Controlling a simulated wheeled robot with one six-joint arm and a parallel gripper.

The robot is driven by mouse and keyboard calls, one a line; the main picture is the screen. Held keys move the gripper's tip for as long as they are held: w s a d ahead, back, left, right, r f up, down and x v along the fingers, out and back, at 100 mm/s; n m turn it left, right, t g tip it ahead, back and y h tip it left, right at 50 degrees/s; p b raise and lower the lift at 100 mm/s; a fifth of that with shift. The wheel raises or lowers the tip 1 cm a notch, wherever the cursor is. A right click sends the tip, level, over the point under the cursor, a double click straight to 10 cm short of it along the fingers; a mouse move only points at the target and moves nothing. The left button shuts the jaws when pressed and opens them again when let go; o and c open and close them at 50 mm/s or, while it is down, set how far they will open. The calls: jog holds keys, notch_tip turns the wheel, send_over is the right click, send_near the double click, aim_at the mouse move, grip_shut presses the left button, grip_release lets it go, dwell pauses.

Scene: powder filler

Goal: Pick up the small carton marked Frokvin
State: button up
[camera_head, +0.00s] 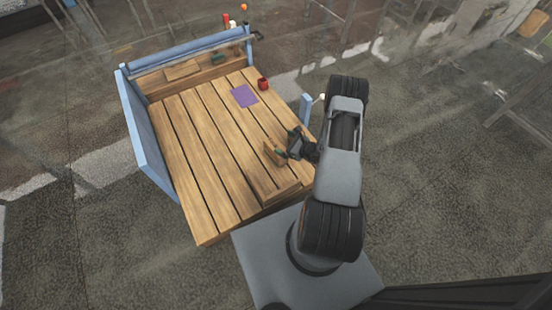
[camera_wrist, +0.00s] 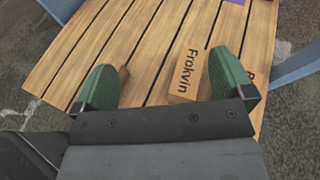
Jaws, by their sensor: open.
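The small carton marked Frokvin (camera_wrist: 187,72) is light brown with dark lettering. It stands on the slatted wooden table (camera_wrist: 85,52) in the wrist view, close to the inner side of the right green finger. My gripper (camera_wrist: 162,62) is open, with its two green fingers wide apart and nothing held between them. The carton's lower end is close to the gripper's dark body. In the head view my gripper (camera_head: 283,149) is low over the table's right side, near small brown shapes I cannot identify.
A purple sheet (camera_head: 244,95) and red mug (camera_head: 263,84) lie farther back. The table's left half is clear.

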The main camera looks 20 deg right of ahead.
jog(key=s+d+f+m+t+h+b, duration=0.1)
jog(key=s+d+f+m+h, duration=0.1)
jog(key=f, duration=0.4)
jog(key=s+d+f+m+h+b, duration=0.1)
jog(key=s+f+m+h+b, duration=0.15)
jog(key=f, duration=0.35)
jog(key=b, duration=0.1)
send_near(271, 143)
notch_tip(271, 143, down, 2)
jog(key=s+d, duration=0.2)
jog(key=shift+m+y, duration=0.25)
jog(key=b+x, duration=0.2)
jog(key=x, duration=0.2)
jog(key=shift+w+a+f+b, duration=0.1)
jog(key=shift+a+f+b, duration=0.1)
jog(key=shift+f+b, duration=0.1)
jog(key=shift+w+a+f, duration=0.15)
jog(key=shift+w, duration=0.45)
jog(key=c, duration=1.2)
jog(key=shift+c, duration=0.5)
